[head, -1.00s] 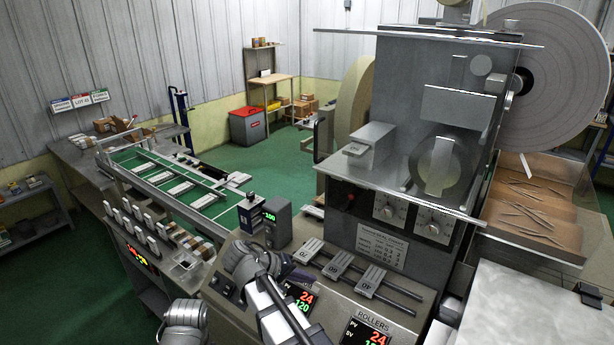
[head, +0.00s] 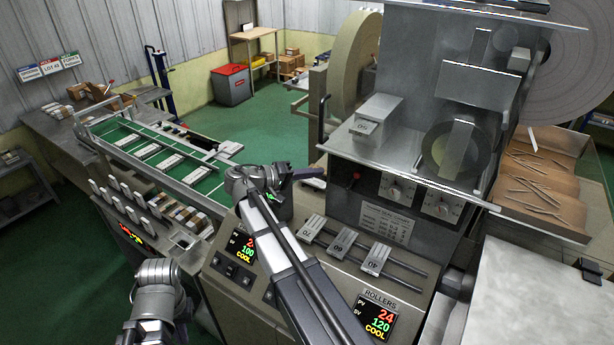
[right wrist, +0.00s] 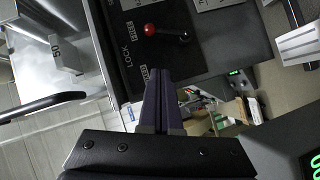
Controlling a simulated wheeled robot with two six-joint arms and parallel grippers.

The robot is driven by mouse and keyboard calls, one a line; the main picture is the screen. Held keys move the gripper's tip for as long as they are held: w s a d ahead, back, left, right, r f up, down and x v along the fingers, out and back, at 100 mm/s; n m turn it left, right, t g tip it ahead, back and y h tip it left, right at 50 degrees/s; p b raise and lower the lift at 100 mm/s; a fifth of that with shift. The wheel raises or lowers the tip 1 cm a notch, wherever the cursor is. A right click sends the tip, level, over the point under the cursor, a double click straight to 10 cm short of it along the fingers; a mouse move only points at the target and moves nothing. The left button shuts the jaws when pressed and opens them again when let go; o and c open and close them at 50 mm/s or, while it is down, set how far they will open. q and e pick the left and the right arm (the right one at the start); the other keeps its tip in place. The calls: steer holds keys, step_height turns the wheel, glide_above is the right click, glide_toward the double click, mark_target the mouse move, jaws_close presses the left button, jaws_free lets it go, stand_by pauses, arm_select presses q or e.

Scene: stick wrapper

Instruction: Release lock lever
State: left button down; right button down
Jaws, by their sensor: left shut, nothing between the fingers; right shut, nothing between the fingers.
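The lock lever is a short dark lever (right wrist: 170,34) with a red ball end, on a dark panel marked LOCK in the right wrist view. In the head view its red knob (head: 356,176) shows small on the machine's front, left of the dials. My right gripper (head: 318,173) is shut and empty, left of the knob and apart from it. In the right wrist view its closed fingertips (right wrist: 159,72) point toward the panel, below the lever. My left gripper (head: 188,306) is low at the left, shut and empty; its fingers are hard to make out.
A metal shelf plate with a block marked 50 (head: 376,119) juts out above the knob. A black upright handle (head: 323,119) stands at its left. Sliding blocks (head: 343,241) on rails and display panels lie below. A green conveyor (head: 150,150) runs at the left.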

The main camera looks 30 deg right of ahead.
mark_target(354, 181)
steer(key=shift+s+d+f+b, duration=0.4)
steer(key=shift+s+d, duration=0.15)
steer(key=shift+d, duration=0.65)
steer(key=shift+s+d+f+b, duration=0.4)
steer(key=shift+s+d, duration=0.2)
steer(key=shift+d, duration=0.65)
steer(key=shift+s+d+f+b, duration=0.3)
steer(key=shift+s+d+f, duration=0.2)
steer(key=shift+d, duration=0.7)
steer(key=shift+r, duration=0.1)
steer(key=shift+s+d+f+m+y+p, duration=0.2)
steer(key=shift+s+d+m+p, duration=0.1)
steer(key=shift+s, duration=0.15)
steer(key=shift+s+d+f+m+y+p, duration=0.15)
steer(key=shift+s+m+y+p, duration=0.1)
steer(key=shift+s, duration=0.15)
steer(key=shift+r, duration=0.15)
